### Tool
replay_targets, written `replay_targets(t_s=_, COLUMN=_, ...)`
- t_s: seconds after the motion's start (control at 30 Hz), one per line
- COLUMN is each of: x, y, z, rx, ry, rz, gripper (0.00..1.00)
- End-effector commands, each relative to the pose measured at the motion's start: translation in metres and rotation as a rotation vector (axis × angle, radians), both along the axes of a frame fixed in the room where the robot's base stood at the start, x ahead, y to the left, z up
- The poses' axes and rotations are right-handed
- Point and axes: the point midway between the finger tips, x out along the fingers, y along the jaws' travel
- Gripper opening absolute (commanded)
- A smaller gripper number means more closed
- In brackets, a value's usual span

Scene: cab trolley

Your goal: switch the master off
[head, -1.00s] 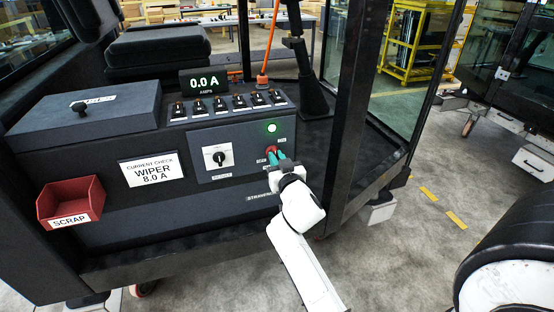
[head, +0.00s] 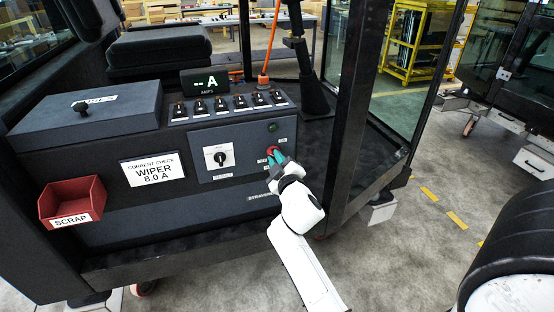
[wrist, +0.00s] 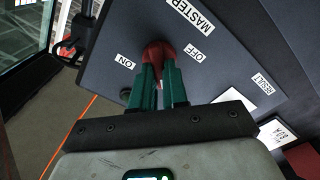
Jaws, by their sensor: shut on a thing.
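The red master switch (head: 271,149) sits on the grey panel at the right of the cab console. In the wrist view the red switch (wrist: 154,51) shows between labels reading ON, OFF and MASTER. My gripper (head: 276,159) has its teal fingers closed on the switch; in the wrist view the fingertips (wrist: 158,70) cover part of it. The switch's exact pointing is hard to tell behind the fingers. The round indicator lamp (head: 272,127) above the switch is dark. The amps display (head: 205,82) reads "-- A".
A row of toggle switches (head: 221,105) runs above. A card reading "WIPER 8.0 A" (head: 152,171) and a red scrap bin (head: 72,204) are farther left. A black cab post (head: 353,110) stands close right of my arm.

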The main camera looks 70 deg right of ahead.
Motion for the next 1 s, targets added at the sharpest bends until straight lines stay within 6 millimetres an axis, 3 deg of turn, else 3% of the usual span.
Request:
replay_targets(t_s=0.6, x=0.0015, y=0.0014, z=-0.0029, rx=-0.358, ry=0.421, rz=0.002, gripper=0.00)
replay_targets(t_s=1.0, x=0.0021, y=0.0020, z=-0.0042, rx=-0.484, ry=0.568, rz=0.003, gripper=0.00)
